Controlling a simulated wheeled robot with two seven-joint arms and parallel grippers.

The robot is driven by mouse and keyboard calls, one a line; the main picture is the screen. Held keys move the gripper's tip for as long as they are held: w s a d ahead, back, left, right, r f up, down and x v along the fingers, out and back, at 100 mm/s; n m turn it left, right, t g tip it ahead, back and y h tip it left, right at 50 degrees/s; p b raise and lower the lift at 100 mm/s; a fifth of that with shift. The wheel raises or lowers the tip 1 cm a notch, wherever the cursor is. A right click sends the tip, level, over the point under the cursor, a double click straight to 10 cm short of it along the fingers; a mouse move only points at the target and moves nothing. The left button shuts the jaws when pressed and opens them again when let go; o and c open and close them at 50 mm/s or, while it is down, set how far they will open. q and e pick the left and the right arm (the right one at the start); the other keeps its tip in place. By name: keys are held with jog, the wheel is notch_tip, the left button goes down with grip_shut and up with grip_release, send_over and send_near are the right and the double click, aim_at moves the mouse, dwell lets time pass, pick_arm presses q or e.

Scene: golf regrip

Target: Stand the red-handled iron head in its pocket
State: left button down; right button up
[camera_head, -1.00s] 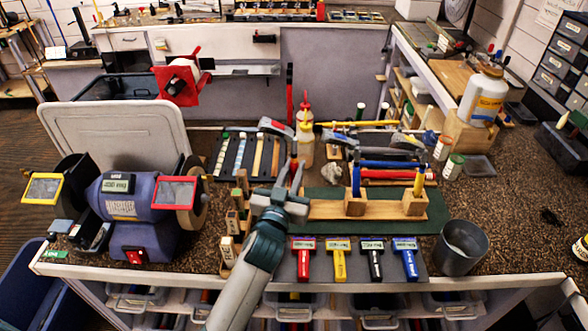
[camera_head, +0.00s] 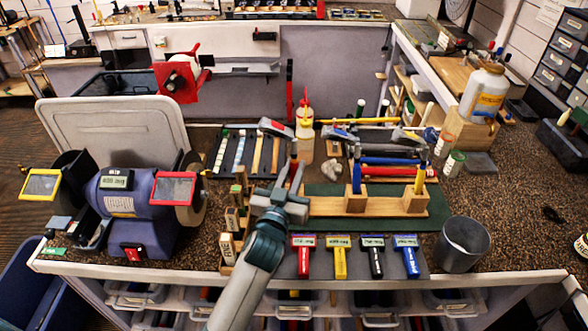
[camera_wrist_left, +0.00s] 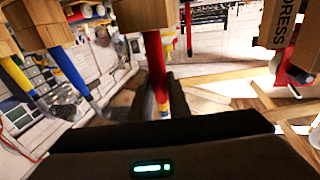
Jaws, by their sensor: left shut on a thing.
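My left gripper (camera_head: 294,180) is shut on the red handle (camera_wrist_left: 154,60) of the iron, at the left end of the wooden rack (camera_head: 384,208). In the head view only a small part of the red handle (camera_head: 294,161) shows between the fingers. In the left wrist view the handle runs up to a wooden block (camera_wrist_left: 140,12); I cannot tell whether it is seated in it. The blue handle (camera_head: 356,175) and yellow handle (camera_head: 420,178) stand upright in their blocks. My right gripper is out of view.
Red, yellow, black and blue labelled tools (camera_head: 340,257) lie in front of the rack. A grey cup (camera_head: 463,245) stands at right and a bench grinder (camera_head: 130,210) at left.

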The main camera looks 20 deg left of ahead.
pick_arm(q)
jog(key=shift+f+b, duration=0.5)
jog(key=shift+f, duration=0.2)
dwell(0.9)
dwell(0.3)
jog(key=c, duration=1.6)
grip_release()
jog(key=shift+s+f, duration=0.1)
jog(key=s+b, duration=0.2)
jog(key=s, duration=0.3)
jog(key=s+b, duration=0.1)
jog(key=s, duration=0.5)
jog(key=s+f+b, duration=0.1)
jog(key=s+b, duration=0.1)
jog(key=s, duration=0.4)
jog(key=shift+s+d+b, duration=0.15)
jog(key=shift+d+b, duration=0.1)
jog(key=shift+b, duration=0.05)
